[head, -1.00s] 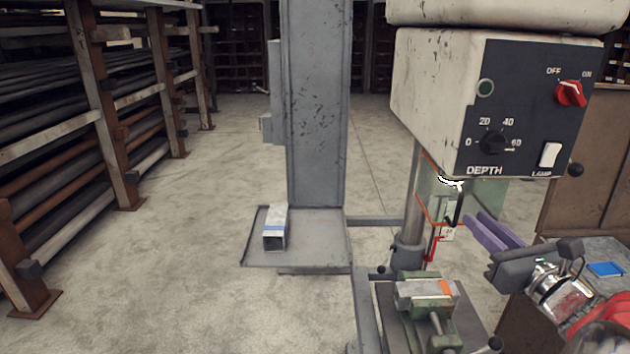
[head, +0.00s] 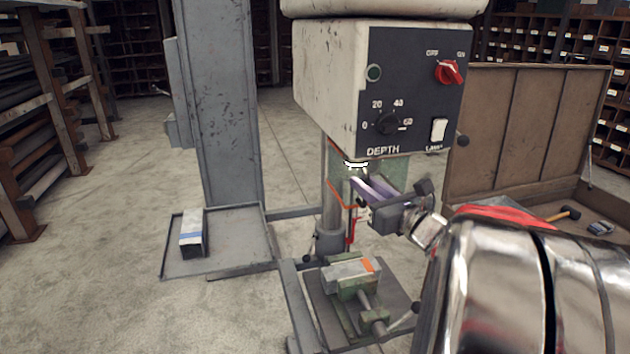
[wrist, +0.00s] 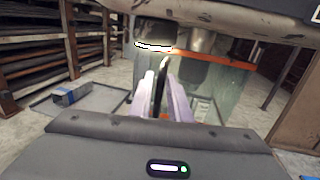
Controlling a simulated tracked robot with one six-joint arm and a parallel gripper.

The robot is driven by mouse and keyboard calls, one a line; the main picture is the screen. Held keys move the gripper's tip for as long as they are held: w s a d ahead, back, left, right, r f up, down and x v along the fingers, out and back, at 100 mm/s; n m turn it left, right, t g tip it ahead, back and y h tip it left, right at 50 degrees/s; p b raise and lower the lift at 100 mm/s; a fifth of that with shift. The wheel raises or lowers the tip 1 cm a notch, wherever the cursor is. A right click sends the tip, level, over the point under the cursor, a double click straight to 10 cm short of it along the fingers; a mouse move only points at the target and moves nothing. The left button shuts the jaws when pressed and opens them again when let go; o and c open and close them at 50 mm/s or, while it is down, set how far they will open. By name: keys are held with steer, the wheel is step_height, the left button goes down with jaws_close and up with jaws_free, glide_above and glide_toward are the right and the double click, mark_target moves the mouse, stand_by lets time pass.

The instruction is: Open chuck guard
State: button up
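The chuck guard (head: 396,173) is a clear greenish panel with orange edging under the drill press head. It hangs closed around the chuck area and fills the middle right of the wrist view (wrist: 228,85). A dark upright handle bar (wrist: 160,86) stands at the guard's front. My gripper (head: 365,184) has purple fingers and is at the guard's front. In the wrist view its fingers (wrist: 161,82) are apart, one on each side of the bar. Contact with the bar cannot be made out. The fingers partly hide the guard in the head view.
The drill press head (head: 340,90) with its control panel is just above my gripper. A green vise (head: 352,288) holding a metal block stands below. A grey column with a tray (head: 235,245) is at left. An open wooden crate (head: 525,130) is at right.

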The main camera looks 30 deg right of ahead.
steer(key=shift+c, duration=0.4)
jaws_close()
steer(key=shift+a, duration=0.25)
steer(key=shift+d, duration=0.2)
steer(key=shift+s+d, duration=0.1)
steer(key=shift+d, duration=0.05)
